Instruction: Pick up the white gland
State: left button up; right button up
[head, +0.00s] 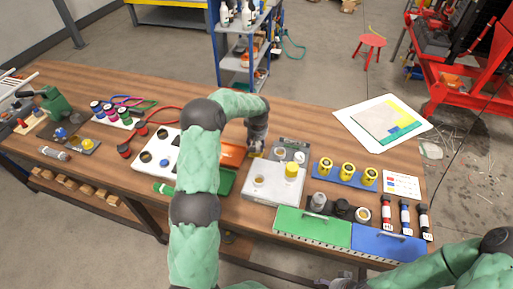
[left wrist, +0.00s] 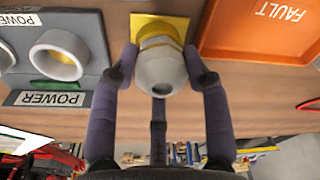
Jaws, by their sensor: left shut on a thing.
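In the left wrist view the white gland (left wrist: 160,70) is a pale rounded nut-like piece over a yellow square (left wrist: 170,22). My left gripper (left wrist: 160,55) has its purple-grey fingers closed on the gland from both sides. I cannot tell whether the gland touches the yellow square. In the head view my left gripper (head: 256,150) points down between the orange tray and the grey power plate, and it hides the gland. My right gripper (head: 338,282) is at the bottom edge, partly cut off, and its fingers are unclear.
The orange FAULT tray (left wrist: 265,30) is on one side and the grey POWER plate (left wrist: 88,25) with a white ring (left wrist: 60,55) on the other. A light box (head: 270,188) with a yellow cap stands nearer. A blue strip (head: 345,180) holds yellow parts to the right.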

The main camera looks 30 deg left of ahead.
pick_arm(q)
jog(key=shift+r, duration=0.1)
jog(key=shift+w+a+r, duration=0.1)
jog(key=shift+r, duration=0.45)
notch_tip(320, 180, up, 2)
jog(key=shift+r+p, duration=0.2)
jog(key=shift+p, duration=0.15)
jog(key=s+d+r+p, duration=0.1)
jog(key=s+d+r, duration=0.1)
jog(key=s+r, duration=0.2)
jog(key=s+d+r+p, duration=0.1)
jog(key=s+d+r, duration=0.2)
jog(key=s, duration=0.6)
notch_tip(320, 180, up, 2)
jog(key=shift+d+r, duration=0.15)
jog(key=shift+d, duration=0.15)
jog(key=s+d+n+p, duration=0.1)
jog(key=d+n+p, duration=0.1)
jog(key=d+n, duration=0.1)
jog(key=s+d+r+n+p, duration=0.1)
jog(key=d, duration=0.1)
jog(key=shift+s+r+n+g, duration=0.1)
jog(key=shift+s+n+g, duration=0.2)
